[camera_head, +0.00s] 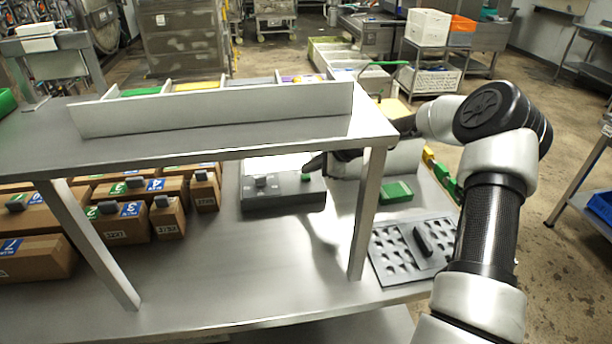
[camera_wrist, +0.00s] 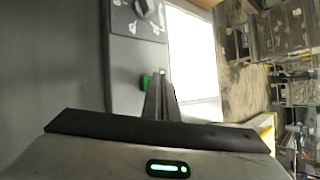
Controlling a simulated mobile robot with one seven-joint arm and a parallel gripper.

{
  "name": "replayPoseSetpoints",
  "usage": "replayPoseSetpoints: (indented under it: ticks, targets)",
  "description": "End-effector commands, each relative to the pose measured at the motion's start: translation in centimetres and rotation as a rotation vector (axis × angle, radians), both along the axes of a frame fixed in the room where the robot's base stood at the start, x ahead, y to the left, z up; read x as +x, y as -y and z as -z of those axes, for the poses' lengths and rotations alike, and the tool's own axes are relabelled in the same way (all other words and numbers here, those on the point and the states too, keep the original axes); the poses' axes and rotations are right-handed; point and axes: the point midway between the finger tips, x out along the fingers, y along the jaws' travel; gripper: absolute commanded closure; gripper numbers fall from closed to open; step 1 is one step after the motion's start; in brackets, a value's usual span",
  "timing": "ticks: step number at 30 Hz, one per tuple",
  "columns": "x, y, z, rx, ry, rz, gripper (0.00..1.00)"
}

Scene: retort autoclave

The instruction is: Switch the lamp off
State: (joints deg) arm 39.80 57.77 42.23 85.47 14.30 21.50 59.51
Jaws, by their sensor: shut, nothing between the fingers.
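A grey control box (camera_head: 284,196) stands on the table under the raised shelf. It has a dark rotary knob (camera_head: 262,182) on top and a green button (camera_head: 305,177) near its right end. In the wrist view the knob (camera_wrist: 145,8) is at the top and the green button (camera_wrist: 146,82) is just left of my fingertips. A bright white lit panel (camera_wrist: 192,50) lies beside the box; which part is the lamp itself I cannot tell. My gripper (camera_head: 314,163) is shut and empty, its tips at the green button; contact is unclear. The fingers (camera_wrist: 161,76) partly cover the button.
The shelf (camera_head: 230,140) and its leg (camera_head: 368,212) stand close to my arm. Several cardboard boxes (camera_head: 122,222) fill the left side. A green block (camera_head: 397,192) and a perforated grey plate (camera_head: 388,258) lie at the right. The front middle of the table is clear.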

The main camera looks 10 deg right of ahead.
Motion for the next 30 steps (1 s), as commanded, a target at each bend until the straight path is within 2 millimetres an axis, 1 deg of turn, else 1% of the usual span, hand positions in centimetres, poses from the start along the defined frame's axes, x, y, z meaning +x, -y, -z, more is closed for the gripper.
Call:
replayPoseSetpoints:
  ticks: [20,26,30]
  targets:
    - [0.00,-0.02,0.90,0.000,0.000,0.000,1.00]
    - [0.00,-0.01,0.63,0.000,0.000,0.000,1.00]
    - [-0.02,-0.02,-0.08,0.000,-0.001,-0.001,1.00]
